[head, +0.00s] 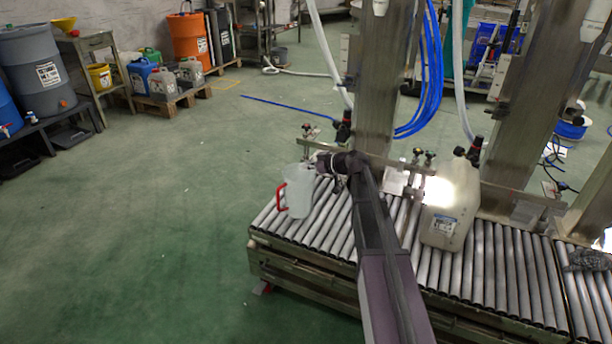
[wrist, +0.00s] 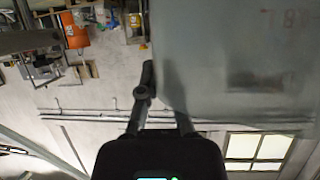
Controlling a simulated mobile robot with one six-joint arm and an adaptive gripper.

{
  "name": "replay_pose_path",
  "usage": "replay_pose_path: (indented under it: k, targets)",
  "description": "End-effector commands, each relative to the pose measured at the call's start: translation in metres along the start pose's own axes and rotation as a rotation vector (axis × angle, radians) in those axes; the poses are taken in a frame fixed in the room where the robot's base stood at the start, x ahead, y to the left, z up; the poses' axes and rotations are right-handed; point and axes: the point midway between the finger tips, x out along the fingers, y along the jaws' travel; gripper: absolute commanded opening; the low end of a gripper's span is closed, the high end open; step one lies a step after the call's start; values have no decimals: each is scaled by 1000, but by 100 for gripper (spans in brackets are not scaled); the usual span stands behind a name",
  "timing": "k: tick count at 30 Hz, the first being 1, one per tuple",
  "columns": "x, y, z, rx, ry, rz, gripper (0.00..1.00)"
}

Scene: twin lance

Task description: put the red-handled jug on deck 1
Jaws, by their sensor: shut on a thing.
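The red-handled jug (head: 299,197) is a whitish translucent jug, upright, with its red handle on the left. In the head view it is over the left end of the roller conveyor (head: 262,232); I cannot tell whether its base touches the rollers. My gripper (head: 314,164) is shut on the jug near its top, from the right. In the wrist view the jug (wrist: 235,65) fills the upper right, and my gripper (wrist: 160,85) has one finger in sight beside its wall; the other is partly hidden by it. No marking shows which part is deck 1.
A large whitish canister (head: 446,222) stands on the rollers right of my arm. Steel posts (head: 374,90), valves and blue hoses (head: 432,70) rise behind the conveyor. The green floor (head: 150,220) to the left is clear; drums and smaller cans stand along the far wall.

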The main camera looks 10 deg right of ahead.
Motion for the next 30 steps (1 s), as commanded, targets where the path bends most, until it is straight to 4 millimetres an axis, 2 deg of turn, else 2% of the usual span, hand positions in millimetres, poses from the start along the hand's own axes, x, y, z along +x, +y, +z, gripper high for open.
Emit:
replay_pose_path:
  k: [12,28,30]
  targets:
    - [12,1,29,0,0,0,0]
    - [14,1,32,0,0,-1,0]
    - [14,1,31,0,0,-1,24]
